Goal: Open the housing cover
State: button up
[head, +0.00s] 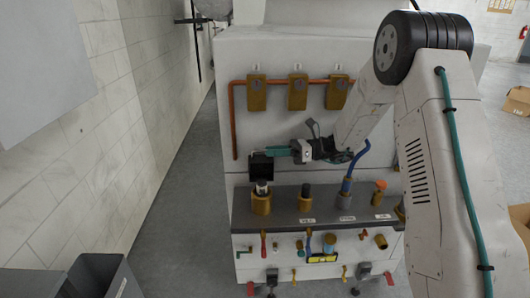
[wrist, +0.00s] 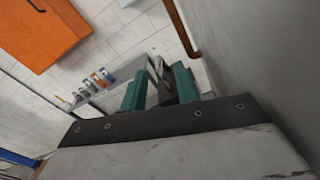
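A small black square cover (head: 261,165) stands raised over a brass housing (head: 261,203) at the left end of the dark shelf. A pale, dark-topped part shows just under the cover, above the housing. My gripper (head: 276,152) reaches in from the right with its green fingers level, their tips beside the cover's upper right edge; I cannot tell whether they touch it. In the wrist view the two green fingers of my gripper (wrist: 160,88) are apart, with a narrow dark piece (wrist: 160,70) showing between and beyond them. It is not clear that they hold it.
Three brass boxes (head: 297,94) hang on a copper pipe (head: 232,118) on the machine's white back panel. The dark shelf (head: 285,212) carries several upright brass fittings, with small valves and levers below. A tiled wall (head: 120,110) stands left, beyond a strip of floor.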

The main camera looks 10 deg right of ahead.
jog(key=v, duration=0.4)
jog(key=shift+f, duration=0.1)
dwell(0.3)
